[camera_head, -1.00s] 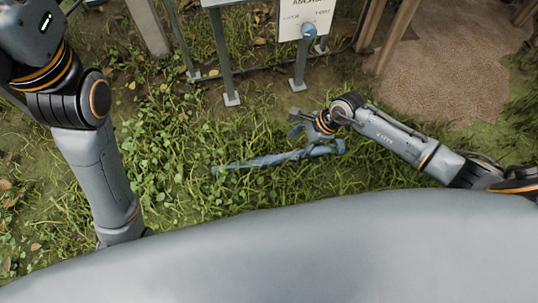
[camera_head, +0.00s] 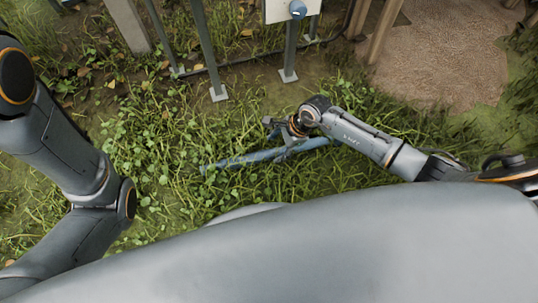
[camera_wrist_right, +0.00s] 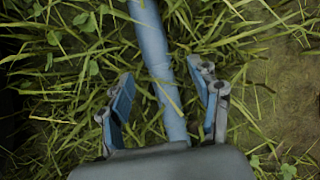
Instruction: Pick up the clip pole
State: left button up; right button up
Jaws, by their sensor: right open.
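The clip pole (camera_head: 240,159) is a long blue pole lying in the grass in the middle of the head view. My right gripper (camera_head: 281,143) is low over its right part, and the wrist partly hides it there. In the right wrist view the pole (camera_wrist_right: 154,45) runs from the top edge down between the two spread fingers of the right gripper (camera_wrist_right: 164,82). The gripper is open, with a gap showing on each side of the pole. My left arm shows at the left, but its gripper is out of the picture.
Grey metal posts (camera_head: 203,50) stand on the ground behind the pole, with a white panel (camera_head: 290,9) at the top. Wooden posts (camera_head: 384,30) and a bare brown patch (camera_head: 440,60) are at the back right. Grass surrounds the pole.

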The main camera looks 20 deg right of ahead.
aim_at(271, 152)
jog(key=b+x, duration=0.1)
jog(key=x, duration=0.1)
jog(key=b+x, duration=0.1)
jog(key=x, duration=0.1)
jog(key=shift+s+a+b, duration=0.1)
jog(key=shift+s+b, duration=0.1)
jog(key=shift+b, duration=0.2)
grip_shut()
jog(key=shift+r, duration=0.1)
